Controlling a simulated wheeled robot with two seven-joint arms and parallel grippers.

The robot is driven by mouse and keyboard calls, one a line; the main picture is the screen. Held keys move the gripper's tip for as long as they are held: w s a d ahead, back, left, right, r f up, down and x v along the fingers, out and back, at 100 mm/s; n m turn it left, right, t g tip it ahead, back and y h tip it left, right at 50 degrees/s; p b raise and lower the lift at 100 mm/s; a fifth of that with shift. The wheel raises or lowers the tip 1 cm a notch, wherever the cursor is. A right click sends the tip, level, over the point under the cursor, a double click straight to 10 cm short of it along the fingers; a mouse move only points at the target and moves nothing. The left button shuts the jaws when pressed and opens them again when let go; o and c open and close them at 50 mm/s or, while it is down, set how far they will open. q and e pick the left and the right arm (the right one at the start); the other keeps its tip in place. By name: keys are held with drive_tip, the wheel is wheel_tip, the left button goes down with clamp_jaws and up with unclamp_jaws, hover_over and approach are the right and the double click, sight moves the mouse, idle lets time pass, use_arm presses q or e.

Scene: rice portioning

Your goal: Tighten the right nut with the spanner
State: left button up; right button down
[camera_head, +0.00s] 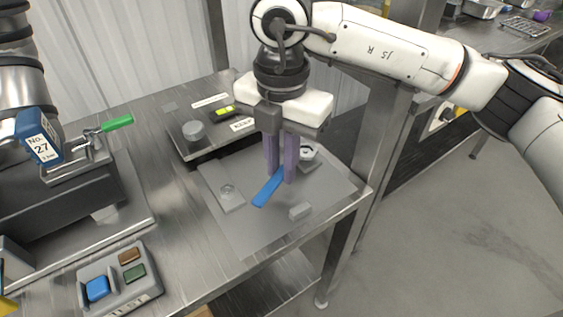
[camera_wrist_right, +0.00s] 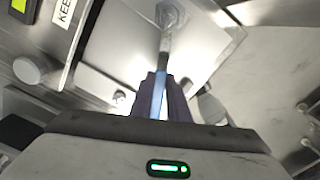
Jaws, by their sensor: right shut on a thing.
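My right gripper (camera_head: 279,180) points down over the grey work plate, shut on the blue spanner (camera_head: 265,194). The blue handle sticks out toward the front left. The spanner's grey shaft (camera_wrist_right: 165,42) runs up in the right wrist view to the right nut (camera_wrist_right: 168,14), and its head is at that nut. Blur hides whether the jaw is fully around it. The right nut (camera_head: 307,151) sits just behind and right of the fingers in the head view. The left nut (camera_head: 227,189) stands on a small plate left of the spanner. My left gripper is not in view.
A small grey block (camera_head: 300,211) lies in front of the spanner. Behind is a tray with a round knob (camera_head: 193,131) and a yellow-green display (camera_head: 224,111). The bench edge is close on the right.

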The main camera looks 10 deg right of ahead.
drive_tip(key=shift+r+p, duration=0.35)
drive_tip(key=shift+r, duration=0.35)
idle(0.5)
drive_tip(key=shift+r+p, duration=1.05)
drive_tip(key=shift+r, duration=0.9)
drive_tip(key=shift+s+f, duration=0.1)
